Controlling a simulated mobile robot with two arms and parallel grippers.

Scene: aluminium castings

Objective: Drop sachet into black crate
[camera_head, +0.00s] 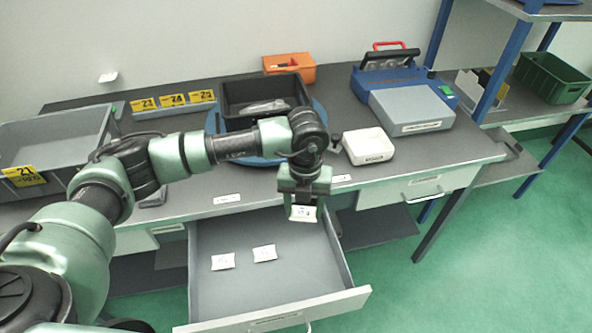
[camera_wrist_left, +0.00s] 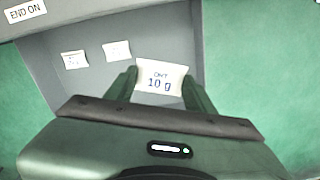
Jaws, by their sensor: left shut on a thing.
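My left gripper (camera_head: 304,207) is shut on a small white sachet (camera_head: 303,214), held above the right part of an open drawer. In the left wrist view the sachet (camera_wrist_left: 160,77) reads "10 g" and sits between the fingertips (camera_wrist_left: 166,84). The black crate (camera_head: 240,92) stands on the table behind my left arm, on a round blue turntable (camera_head: 322,112). A grey-white bagged item (camera_head: 264,107) lies in it. My arm hides part of its front. My right gripper is in neither view.
Two more sachets (camera_head: 222,262) (camera_head: 264,253) lie in the open grey drawer (camera_head: 345,268). An orange bin (camera_head: 289,64) is behind. A grey crate (camera_head: 60,136) is at left.

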